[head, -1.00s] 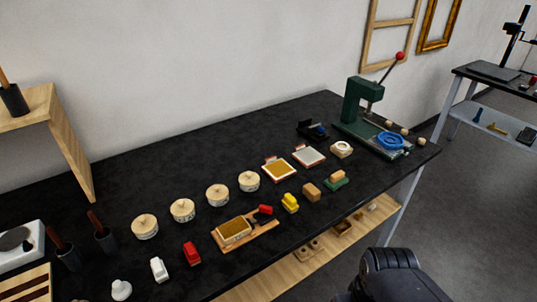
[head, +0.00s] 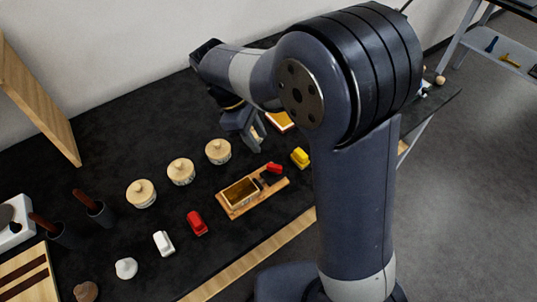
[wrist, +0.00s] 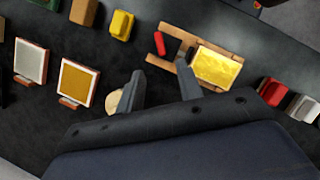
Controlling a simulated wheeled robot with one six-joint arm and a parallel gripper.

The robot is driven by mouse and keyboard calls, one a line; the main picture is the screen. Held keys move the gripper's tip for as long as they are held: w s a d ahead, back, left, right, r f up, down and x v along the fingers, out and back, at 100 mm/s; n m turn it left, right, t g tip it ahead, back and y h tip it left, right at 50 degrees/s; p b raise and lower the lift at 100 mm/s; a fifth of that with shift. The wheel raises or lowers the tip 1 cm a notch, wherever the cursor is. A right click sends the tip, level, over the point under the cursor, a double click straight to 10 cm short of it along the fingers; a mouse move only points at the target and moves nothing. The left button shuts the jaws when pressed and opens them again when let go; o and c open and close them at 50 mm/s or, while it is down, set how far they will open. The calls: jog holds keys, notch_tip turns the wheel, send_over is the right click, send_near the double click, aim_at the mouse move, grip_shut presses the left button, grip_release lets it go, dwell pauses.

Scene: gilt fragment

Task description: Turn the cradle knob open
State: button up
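The cradle is a wooden holder (head: 232,210) on the black bench in the head view, with a gold-topped block (head: 240,192) in it. A red knob (head: 274,168) sits at its right end. In the wrist view the wooden cradle (wrist: 180,67) is just beyond my fingers, with the gold block (wrist: 216,67) at its right and the red knob (wrist: 160,44) at its left. My gripper (wrist: 160,88) is open and empty, its fingers apart, not touching the knob. In the head view my gripper (head: 255,138) hangs above the bench behind the cradle.
Round lidded pots (head: 181,171) stand in a row behind the cradle. A yellow block (head: 299,157), a red block (head: 197,222) and a white block (head: 163,243) are near it. Framed gold (wrist: 79,82) and pale (wrist: 31,62) panels lie left in the wrist view.

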aim_at(274, 165)
jog(key=x, duration=1)
jog(key=shift+s+d+f, duration=0.1)
jog(key=shift+d+f, duration=0.05)
jog(key=shift+f, duration=0.05)
grip_shut()
